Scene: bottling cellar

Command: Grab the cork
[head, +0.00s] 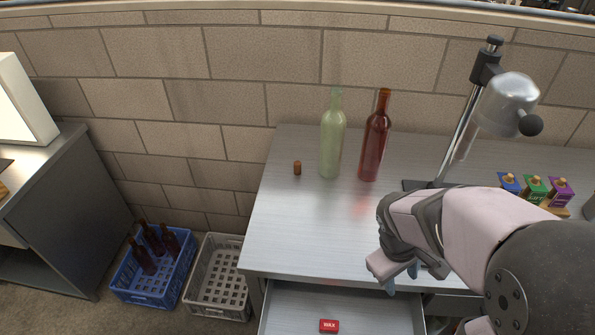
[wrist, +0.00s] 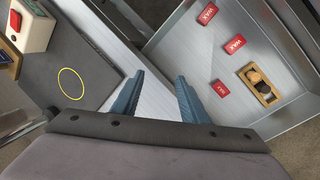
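A small brown cork (head: 297,168) stands on the metal bench top (head: 290,225), just left of the pale green bottle (head: 332,140). My gripper (head: 402,278) is over the bench's front edge, well to the right of and nearer than the cork. In the wrist view my gripper (wrist: 160,77) has its two blue fingers apart, with nothing between them. The cork on the bench does not show in the wrist view.
A red-brown bottle (head: 374,140) and lamp stand (head: 463,125) stand on the bench. Crates (head: 214,305) stand on the floor at left.

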